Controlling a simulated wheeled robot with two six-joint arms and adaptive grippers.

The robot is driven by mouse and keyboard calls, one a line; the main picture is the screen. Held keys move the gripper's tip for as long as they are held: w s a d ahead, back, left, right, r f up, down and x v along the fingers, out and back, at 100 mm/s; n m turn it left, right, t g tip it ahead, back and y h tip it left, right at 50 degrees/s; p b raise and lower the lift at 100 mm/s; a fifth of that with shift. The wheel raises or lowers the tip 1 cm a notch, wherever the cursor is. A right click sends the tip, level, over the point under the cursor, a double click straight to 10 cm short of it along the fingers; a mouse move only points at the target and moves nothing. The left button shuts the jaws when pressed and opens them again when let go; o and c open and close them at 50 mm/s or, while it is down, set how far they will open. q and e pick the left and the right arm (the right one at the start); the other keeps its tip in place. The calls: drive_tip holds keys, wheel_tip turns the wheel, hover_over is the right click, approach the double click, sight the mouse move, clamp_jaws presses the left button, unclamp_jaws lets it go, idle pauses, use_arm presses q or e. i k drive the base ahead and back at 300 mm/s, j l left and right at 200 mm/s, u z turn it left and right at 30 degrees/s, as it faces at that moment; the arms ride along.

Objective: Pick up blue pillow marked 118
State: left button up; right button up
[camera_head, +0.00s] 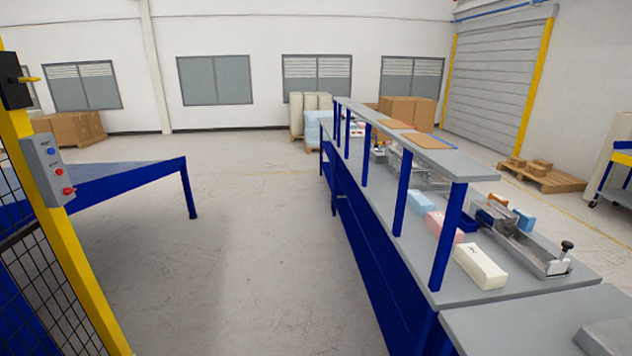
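A light blue block-shaped pillow (421,203) lies on the long grey workbench (545,284), under the raised shelf, behind a pink pillow (446,228) and a cream pillow (480,266). A second, smaller-looking blue block (525,220) lies farther right, beside an orange one (498,200). No marking can be read on either blue one, so I cannot tell which bears 118. Neither of my grippers is in view.
A metal clamp fixture (520,245) stands on the bench's right side. Blue posts hold up the narrow shelf (430,155). A yellow post with a control box (47,170) and a blue-legged table (110,183) stand left. The floor between (240,250) is clear.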

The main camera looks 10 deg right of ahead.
sight(417, 203)
drive_tip(key=i+j, duration=0.1)
drive_tip(key=i, duration=3.2)
drive_tip(key=l+z, duration=0.05)
drive_tip(key=l, duration=0.05)
